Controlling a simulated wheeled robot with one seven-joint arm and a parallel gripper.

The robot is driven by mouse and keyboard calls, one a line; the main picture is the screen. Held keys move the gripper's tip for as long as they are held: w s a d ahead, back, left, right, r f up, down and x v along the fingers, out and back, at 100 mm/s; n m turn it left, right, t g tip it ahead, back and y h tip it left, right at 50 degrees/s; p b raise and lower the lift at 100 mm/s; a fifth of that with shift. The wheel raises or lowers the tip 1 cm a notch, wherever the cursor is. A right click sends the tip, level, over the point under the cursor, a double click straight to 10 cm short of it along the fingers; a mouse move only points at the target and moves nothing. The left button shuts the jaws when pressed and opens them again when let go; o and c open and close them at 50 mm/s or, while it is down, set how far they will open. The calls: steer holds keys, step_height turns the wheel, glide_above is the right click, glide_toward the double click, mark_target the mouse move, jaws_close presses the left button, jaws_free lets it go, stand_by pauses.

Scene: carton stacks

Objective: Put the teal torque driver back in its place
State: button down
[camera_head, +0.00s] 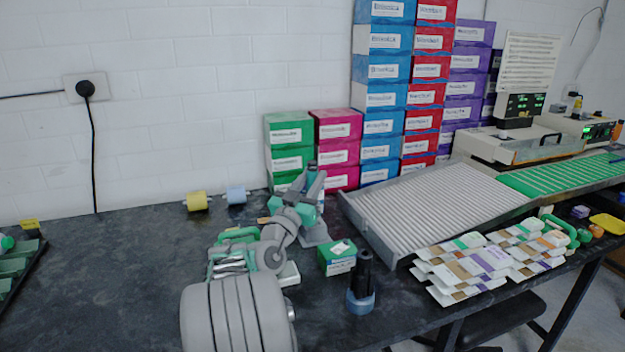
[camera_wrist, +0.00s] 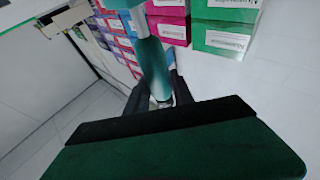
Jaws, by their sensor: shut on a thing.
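The teal torque driver (camera_wrist: 152,68) shows in the wrist view as a teal cylinder with a pale collar. My gripper (camera_wrist: 160,97) is shut on it, with a dark finger on either side. Its lower end is hidden behind the dark edge in front of the camera. In the head view my gripper is raised over the back of the bench, and the driver there is small and partly covered by my arm. A dark upright holder with a blue base (camera_head: 360,300) stands at the front of the bench, apart from my gripper.
A green-and-white carton (camera_head: 338,258) stands just left of the holder. A ribbed conveyor (camera_head: 430,205) and flat cartons (camera_head: 465,268) lie to the right. Stacked cartons (camera_head: 382,95) line the wall. Yellow and blue rolls (camera_head: 197,201) sit behind. The bench's left middle (camera_head: 125,275) is clear.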

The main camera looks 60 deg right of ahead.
steer(key=shift+f+b, duration=2.05)
steer(key=shift+b, duration=0.2)
steer(key=c, duration=1)
jaws_free()
steer(key=shift+f, duration=0.1)
